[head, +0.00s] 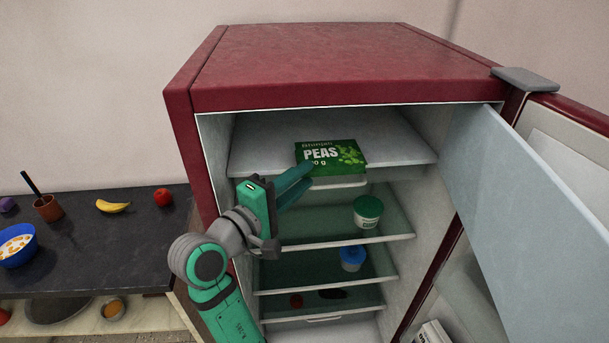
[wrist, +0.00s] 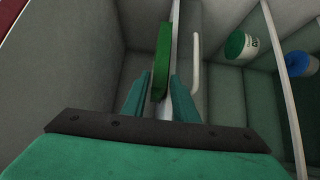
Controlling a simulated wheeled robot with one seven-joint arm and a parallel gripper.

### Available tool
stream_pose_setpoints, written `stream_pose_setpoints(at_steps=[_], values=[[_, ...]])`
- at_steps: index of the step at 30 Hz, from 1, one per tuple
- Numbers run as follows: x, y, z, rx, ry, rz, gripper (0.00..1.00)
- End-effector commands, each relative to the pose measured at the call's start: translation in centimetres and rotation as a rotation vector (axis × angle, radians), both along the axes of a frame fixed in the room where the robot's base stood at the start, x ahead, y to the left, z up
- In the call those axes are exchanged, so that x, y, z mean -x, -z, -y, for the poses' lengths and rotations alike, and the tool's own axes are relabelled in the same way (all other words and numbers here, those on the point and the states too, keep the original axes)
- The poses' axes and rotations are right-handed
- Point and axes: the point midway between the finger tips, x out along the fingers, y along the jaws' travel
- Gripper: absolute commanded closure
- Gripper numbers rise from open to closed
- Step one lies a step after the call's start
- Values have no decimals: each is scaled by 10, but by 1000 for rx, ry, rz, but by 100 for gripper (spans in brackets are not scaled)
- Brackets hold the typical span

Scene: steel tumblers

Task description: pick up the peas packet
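The peas packet (head: 340,156) is a flat green box with white "PEAS" lettering. It lies on the top shelf (head: 260,150) of the open fridge, near the shelf's front edge. My gripper (head: 308,172) reaches in from the left at the packet's front left corner. In the wrist view the packet (wrist: 162,62) shows edge-on as a green strip. Its near end lies between the two teal fingers of my gripper (wrist: 159,80), with a gap on either side. The fingers are open. The packet's back is hidden.
A green-lidded tub (head: 367,211) and a blue-lidded tub (head: 352,258) stand on lower shelves. An inner flap (head: 530,225) and the open red door (head: 570,110) are at right. A dark counter (head: 100,255) with a banana (head: 113,206) is at left.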

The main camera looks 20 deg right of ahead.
Motion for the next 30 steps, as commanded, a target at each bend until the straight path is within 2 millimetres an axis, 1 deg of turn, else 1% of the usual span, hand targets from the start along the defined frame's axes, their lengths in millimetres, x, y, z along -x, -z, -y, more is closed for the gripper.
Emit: stream_pose_setpoints(at_steps=[5,12,20,23,30], values=[[0,-3,0,2,0,3,100],[1,-26,2,2,4,5,100],[1,-26,2,1,4,2,100],[4,-29,-6,1,0,3,100],[17,-40,-34,2,-5,5,100]])
